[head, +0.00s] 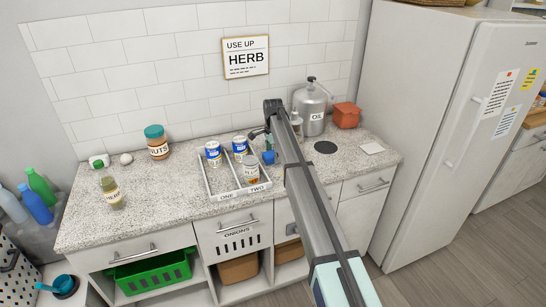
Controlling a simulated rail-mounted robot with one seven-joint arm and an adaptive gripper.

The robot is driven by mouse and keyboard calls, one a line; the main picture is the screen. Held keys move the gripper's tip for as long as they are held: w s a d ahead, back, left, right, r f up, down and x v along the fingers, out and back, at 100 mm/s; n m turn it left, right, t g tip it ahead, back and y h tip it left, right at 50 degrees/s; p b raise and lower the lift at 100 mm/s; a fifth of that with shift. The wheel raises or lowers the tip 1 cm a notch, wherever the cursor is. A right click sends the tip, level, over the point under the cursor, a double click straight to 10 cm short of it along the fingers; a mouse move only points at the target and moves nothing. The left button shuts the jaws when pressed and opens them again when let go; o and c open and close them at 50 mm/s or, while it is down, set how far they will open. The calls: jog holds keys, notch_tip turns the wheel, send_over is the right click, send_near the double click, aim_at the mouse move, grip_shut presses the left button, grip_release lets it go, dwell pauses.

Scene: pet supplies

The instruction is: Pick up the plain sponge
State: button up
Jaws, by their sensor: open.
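I cannot pick out the plain sponge for certain. My arm hides part of the counter's middle.
The white tray (211,185) holds several cans and a jar.

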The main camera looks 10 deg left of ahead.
aim_at(273, 153)
jog(key=c, duration=1)
jog(key=shift+r, duration=0.1)
notch_tip(273, 153, up, 20)
jog(key=b, duration=0.4)
jog(key=shift+b, duration=0.35)
